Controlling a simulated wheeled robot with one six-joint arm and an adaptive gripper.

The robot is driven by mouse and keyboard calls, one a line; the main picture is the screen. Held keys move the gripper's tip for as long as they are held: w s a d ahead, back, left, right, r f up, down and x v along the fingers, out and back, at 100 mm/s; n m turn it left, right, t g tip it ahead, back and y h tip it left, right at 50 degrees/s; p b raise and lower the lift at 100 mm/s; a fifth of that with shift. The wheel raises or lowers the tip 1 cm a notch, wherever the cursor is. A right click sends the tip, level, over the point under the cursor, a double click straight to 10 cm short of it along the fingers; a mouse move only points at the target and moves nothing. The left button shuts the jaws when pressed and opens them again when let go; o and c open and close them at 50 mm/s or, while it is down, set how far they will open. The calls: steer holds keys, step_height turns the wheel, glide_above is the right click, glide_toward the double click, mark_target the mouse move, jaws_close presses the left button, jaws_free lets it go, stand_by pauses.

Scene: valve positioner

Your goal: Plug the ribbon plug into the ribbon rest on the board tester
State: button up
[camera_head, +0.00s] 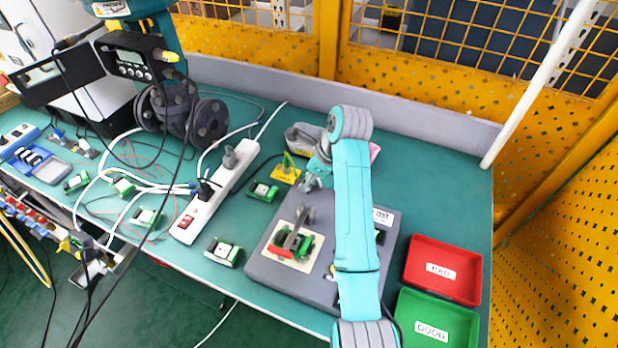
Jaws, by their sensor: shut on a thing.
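The board tester (262,268) is a flat grey box on the green bench. On its left part sits a cream plate (283,260) with a green board, a red piece and a dark upright clamp (305,216). My gripper (309,184) points down near the tester's back left edge, beyond the clamp. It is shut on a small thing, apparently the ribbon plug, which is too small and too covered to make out. I cannot pick out the ribbon rest; my arm covers much of the tester's right part.
A red tray (447,252) marked BAD and a green tray (460,310) marked GOOD lie right of the tester. A white power strip (220,190) with cables lies left. A yellow block (285,175) with a green piece stands behind the tester. The bench's back right is clear.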

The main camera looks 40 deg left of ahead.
steer(key=shift+f, duration=0.45)
stand_by(1.1)
steer(key=o, duration=1.2)
steer(key=shift+r, duration=0.15)
steer(key=v, duration=0.6)
steer(key=shift+w+d+r, duration=0.1)
steer(key=shift+d+r, duration=0.15)
steer(key=shift+r, duration=0.1)
stand_by(0.4)
